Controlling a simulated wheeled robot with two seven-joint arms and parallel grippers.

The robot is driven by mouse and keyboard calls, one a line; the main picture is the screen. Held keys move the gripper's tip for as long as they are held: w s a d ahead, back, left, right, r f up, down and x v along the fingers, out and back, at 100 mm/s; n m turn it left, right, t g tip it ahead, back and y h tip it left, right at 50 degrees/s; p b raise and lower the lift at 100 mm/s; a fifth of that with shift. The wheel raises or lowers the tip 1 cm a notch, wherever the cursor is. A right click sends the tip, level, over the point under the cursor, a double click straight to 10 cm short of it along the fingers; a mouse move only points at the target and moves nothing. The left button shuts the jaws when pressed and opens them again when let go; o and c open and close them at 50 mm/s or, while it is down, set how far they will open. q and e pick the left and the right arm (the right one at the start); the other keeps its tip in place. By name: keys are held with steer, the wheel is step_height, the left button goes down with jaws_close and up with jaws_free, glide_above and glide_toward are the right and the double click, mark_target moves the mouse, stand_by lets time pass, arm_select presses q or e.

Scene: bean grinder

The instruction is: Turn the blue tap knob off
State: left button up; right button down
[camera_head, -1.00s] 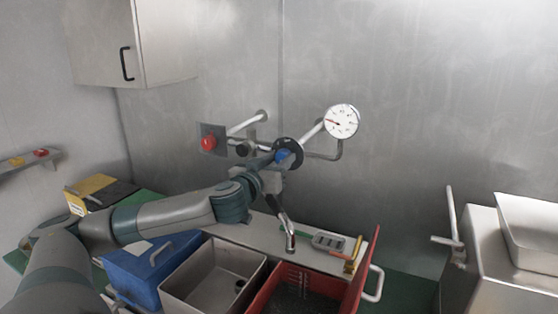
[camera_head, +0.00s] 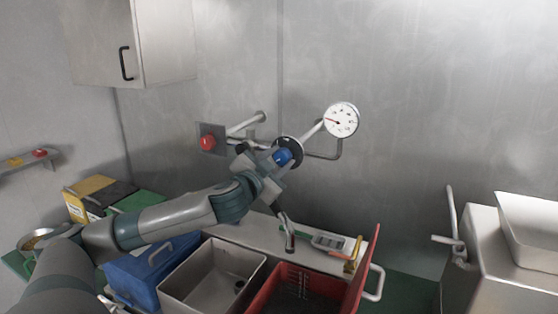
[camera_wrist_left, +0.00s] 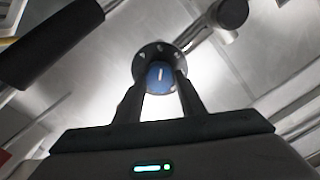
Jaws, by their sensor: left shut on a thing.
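The blue tap knob (camera_head: 282,156) sits in front of a dark round flange on the pipework at the back wall. In the left wrist view the knob (camera_wrist_left: 161,75) shows a white mark pointing nearly straight up and lies between the two dark fingers. My left gripper (camera_head: 277,162) is shut on the knob, reaching in from the left. It also shows in the left wrist view (camera_wrist_left: 163,84). The fingers cover the knob's sides. My right gripper is not in view.
A red knob (camera_head: 207,142) is left of the pipes, and a round gauge (camera_head: 341,120) is at their right. The tap spout (camera_head: 289,232) hangs below. A grey sink (camera_head: 185,285), red basket (camera_head: 352,285) and blue box (camera_head: 148,270) are below.

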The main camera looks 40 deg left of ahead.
arm_select(q)
steer(key=m, duration=0.3)
steer(key=shift+m, duration=0.4)
steer(key=m, duration=0.3)
steer(key=shift+m, duration=0.3)
steer(key=m+p, duration=0.1)
steer(key=m, duration=0.5)
steer(key=shift+f, duration=0.1)
steer(key=m+p, duration=0.2)
steer(key=m, duration=0.4)
steer(key=shift+f+m, duration=0.1)
steer(key=shift+m, duration=0.3)
steer(key=m+p, duration=0.1)
steer(key=m, duration=0.2)
steer(key=shift+a, duration=0.1)
steer(key=shift+f+m+p, duration=0.1)
steer(key=shift+m+p, duration=0.3)
steer(key=shift+m, duration=0.9)
steer(key=o, duration=1)
steer(key=shift+w+f, duration=0.1)
steer(key=shift+o, duration=0.2)
